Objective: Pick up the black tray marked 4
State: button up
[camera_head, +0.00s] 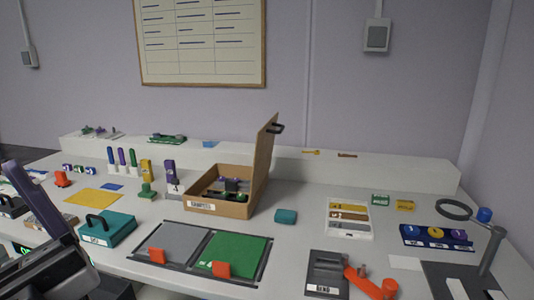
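I cannot make out a black tray with a readable 4. A dark tray-like item (12,207) with a pale label lies at the far left edge, partly cut off and near my arm. A dark grey flat box (327,270) with a white label stands at the front, right of the middle; its label does not read as a 4. Parts of my own dark arm fill the lower left corner and hide some of the bench there. No gripper fingertips can be made out.
An open cardboard box (215,208) with its lid up stands mid-bench. A teal case (106,230) with a black handle, a framed grey-and-green mat (267,265), an orange-handled tool (362,281) and a ring-topped stand (491,250) crowd the front. Some bench right of the box is bare.

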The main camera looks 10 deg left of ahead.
aim_at(211, 195)
jog(key=k+j, duration=0.1)
jog(key=j, duration=1.1)
jog(key=k+j, duration=0.15)
jog(key=j, duration=0.4)
jog(key=i, duration=1)
